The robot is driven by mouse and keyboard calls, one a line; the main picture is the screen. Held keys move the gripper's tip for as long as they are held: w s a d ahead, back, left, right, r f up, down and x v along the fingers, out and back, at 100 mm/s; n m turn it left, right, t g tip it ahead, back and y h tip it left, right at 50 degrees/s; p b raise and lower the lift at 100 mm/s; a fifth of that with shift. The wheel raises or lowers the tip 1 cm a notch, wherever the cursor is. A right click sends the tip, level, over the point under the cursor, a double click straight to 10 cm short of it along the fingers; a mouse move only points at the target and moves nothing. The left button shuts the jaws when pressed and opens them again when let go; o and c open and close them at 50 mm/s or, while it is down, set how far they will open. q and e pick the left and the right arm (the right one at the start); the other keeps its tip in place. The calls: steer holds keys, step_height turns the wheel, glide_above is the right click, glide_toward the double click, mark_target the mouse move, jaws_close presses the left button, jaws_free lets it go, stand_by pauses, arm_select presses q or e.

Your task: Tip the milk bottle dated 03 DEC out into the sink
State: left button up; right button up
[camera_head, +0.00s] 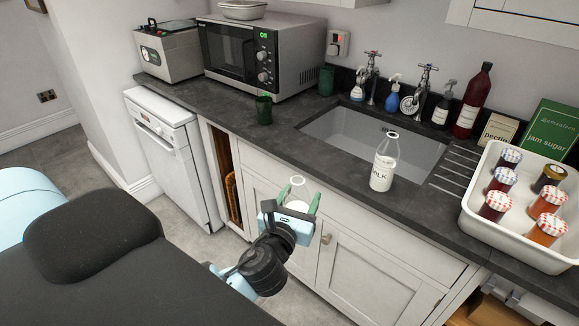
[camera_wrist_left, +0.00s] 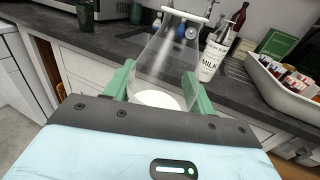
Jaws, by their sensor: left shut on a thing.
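My left gripper (camera_head: 290,204) is in front of the cabinet doors, short of the counter's front edge. Its green fingers are shut on a clear glass bottle (camera_head: 297,189). In the left wrist view this held bottle (camera_wrist_left: 165,62) has a white layer of milk at its near end; no date is readable on it. A second glass bottle (camera_head: 383,165) with a MILK label stands upright on the counter at the sink's front edge. It also shows in the left wrist view (camera_wrist_left: 211,58), its date too small to read. The grey sink (camera_head: 335,130) lies behind it. My right gripper is out of view.
Two taps (camera_head: 421,88) and several soap bottles stand behind the sink. A white tray (camera_head: 550,262) of jam jars is at the right. A green cup (camera_head: 264,109) stands left of the sink, before the microwave (camera_head: 262,55). The counter's front left is clear.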

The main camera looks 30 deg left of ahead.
arm_select(q)
steer(key=s+d+m+h, duration=0.2)
steer(key=s+d+h, duration=0.2)
steer(key=s+d, duration=0.2)
steer(key=shift+s+d+m, duration=0.15)
steer(key=shift+s+m, duration=0.15)
steer(key=shift+s, duration=0.4)
steer(key=shift+w, duration=0.1)
